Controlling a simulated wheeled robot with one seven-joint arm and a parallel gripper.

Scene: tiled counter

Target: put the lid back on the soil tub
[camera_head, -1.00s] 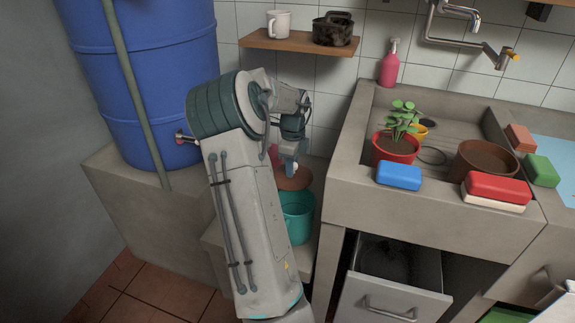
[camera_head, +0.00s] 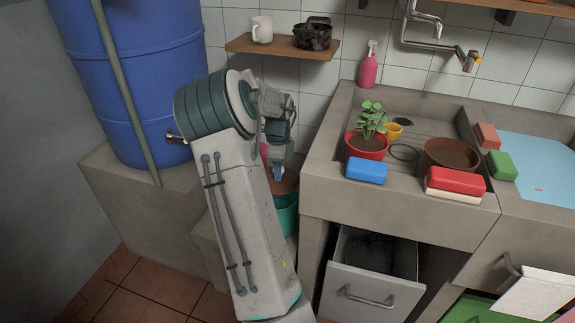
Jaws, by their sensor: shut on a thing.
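A brown round tub of dark soil (camera_head: 450,158) stands open on the counter by the sink, right of the potted plant. My gripper (camera_head: 279,176) points down at the left of the counter, partly hidden by my own arm. It is shut at a flat reddish-brown round thing (camera_head: 288,184), which looks like the lid. This thing shows just above a teal bucket (camera_head: 286,216). My arm hides part of both, and I cannot tell whether they touch.
A red pot with a plant (camera_head: 367,146), a blue block (camera_head: 366,171) and a red-and-white block (camera_head: 455,184) stand near the counter's front edge. A drawer (camera_head: 375,290) hangs open below. A pink bottle (camera_head: 368,68) stands behind. A shelf (camera_head: 282,46) holds a mug and a dark pot.

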